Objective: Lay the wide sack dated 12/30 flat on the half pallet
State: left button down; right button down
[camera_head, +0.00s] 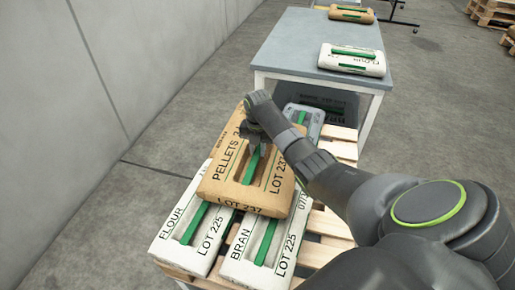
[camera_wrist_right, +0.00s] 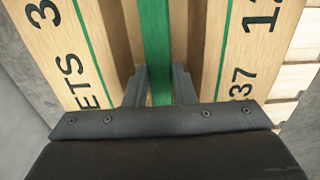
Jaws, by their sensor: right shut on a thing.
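A wide tan sack (camera_head: 222,188) printed PELLETS and LOT 237 is over the half pallet (camera_head: 336,222). In the right wrist view the tan sack (camera_wrist_right: 62,65) shows a date starting with 12; the rest is cut off. My right gripper (camera_head: 254,143) is shut on the green handle strip in the middle of this sack. The fingers (camera_wrist_right: 158,82) clasp the strip from both sides. The sack looks about level and overlaps the white sacks in front; I cannot tell whether it touches them. My left gripper is not in view.
A white FLOUR sack (camera_head: 172,234) and a white BRAN sack (camera_head: 241,262) lie on the pallet's near end. A grey sack (camera_head: 312,116) shows behind the tan one. A table (camera_head: 285,48) behind bears a white flour sack (camera_head: 352,61) and a tan sack (camera_head: 351,14). A wall runs left.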

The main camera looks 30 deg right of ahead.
aim_at(257, 153)
jog(key=shift+w, duration=0.25)
jog(key=c, duration=1.5)
grip_release()
jog(key=shift+s+f, duration=0.3)
jog(key=shift+f, duration=0.1)
jog(key=o, duration=0.3)
jog(key=shift+s+a+r, duration=0.1)
jog(key=shift+r, duration=0.1)
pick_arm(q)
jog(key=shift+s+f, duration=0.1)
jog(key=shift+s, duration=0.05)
pick_arm(e)
jog(key=shift+f, duration=0.1)
pick_arm(q)
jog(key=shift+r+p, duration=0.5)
jog(key=shift+p, duration=0.25)
pick_arm(e)
notch_tip(257, 153, up, 13)
